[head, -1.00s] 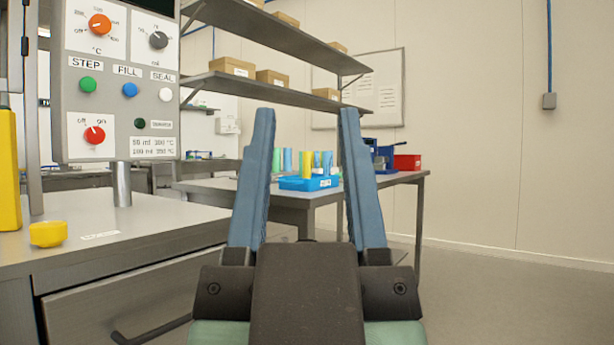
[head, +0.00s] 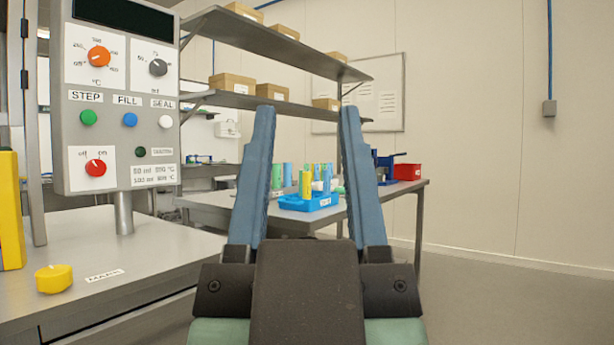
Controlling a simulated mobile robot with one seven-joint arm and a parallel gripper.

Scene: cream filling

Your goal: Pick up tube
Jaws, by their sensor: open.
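Several coloured tubes stand upright in a blue rack (head: 310,203) on the far table, seen between my fingers. A yellow tube (head: 305,184) is at the front of the rack. Blue and green tubes stand behind and beside it, partly overlapping. My gripper (head: 307,112) is open and empty, with its two blue fingers raised in the foreground, well short of the rack. The left finger hides part of the table and whatever stands just left of the rack.
A filling machine with a control panel (head: 121,100) stands on the near left bench (head: 150,255), with a yellow knob-like piece (head: 54,279). The far table (head: 405,188) also holds a red bin (head: 407,172). Shelves (head: 290,42) with boxes hang above. Floor at right is clear.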

